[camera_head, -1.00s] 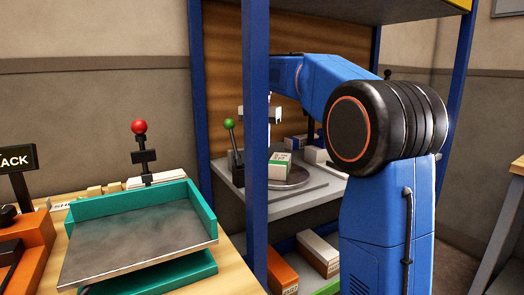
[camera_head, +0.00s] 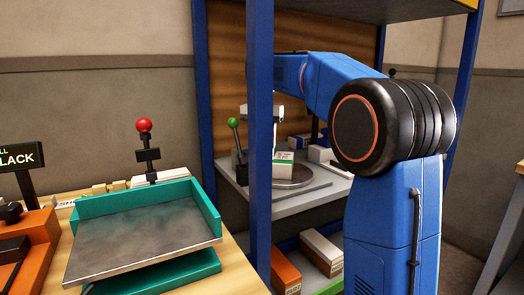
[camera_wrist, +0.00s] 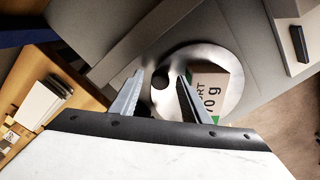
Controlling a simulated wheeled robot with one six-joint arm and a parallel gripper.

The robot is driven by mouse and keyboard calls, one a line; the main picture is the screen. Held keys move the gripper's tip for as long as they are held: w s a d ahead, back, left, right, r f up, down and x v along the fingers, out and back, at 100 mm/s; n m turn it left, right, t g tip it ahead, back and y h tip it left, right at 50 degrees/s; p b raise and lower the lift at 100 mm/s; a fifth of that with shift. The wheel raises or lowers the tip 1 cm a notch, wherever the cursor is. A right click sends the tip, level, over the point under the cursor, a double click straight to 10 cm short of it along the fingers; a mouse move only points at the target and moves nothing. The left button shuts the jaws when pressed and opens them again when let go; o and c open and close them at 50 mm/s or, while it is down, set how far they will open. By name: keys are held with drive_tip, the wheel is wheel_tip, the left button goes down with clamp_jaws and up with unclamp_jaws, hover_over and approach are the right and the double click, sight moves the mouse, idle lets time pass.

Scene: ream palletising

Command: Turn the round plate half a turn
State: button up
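The round plate (camera_head: 300,181) is a grey metal disc on a grey shelf board inside the blue rack. In the wrist view the plate (camera_wrist: 226,52) bears a small box (camera_wrist: 209,80) with green corners, marked "70 g". A dark round knob (camera_wrist: 160,80) shows between my fingertips at the plate's left side. My gripper (camera_wrist: 161,78) is open, with its fingers spread on either side of the knob. I cannot tell whether they touch it.
A blue rack post (camera_head: 259,150) stands before the plate. A green-knobbed lever (camera_head: 234,123) is left of it. Small white boxes (camera_head: 320,154) lie behind the plate. A teal tray (camera_head: 145,240) and a red-knobbed lever (camera_head: 144,126) stand on the left table.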

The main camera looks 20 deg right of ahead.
wheel_tip(320, 180, up, 12)
idle(0.8)
drive_tip(key=shift+c, duration=0.4)
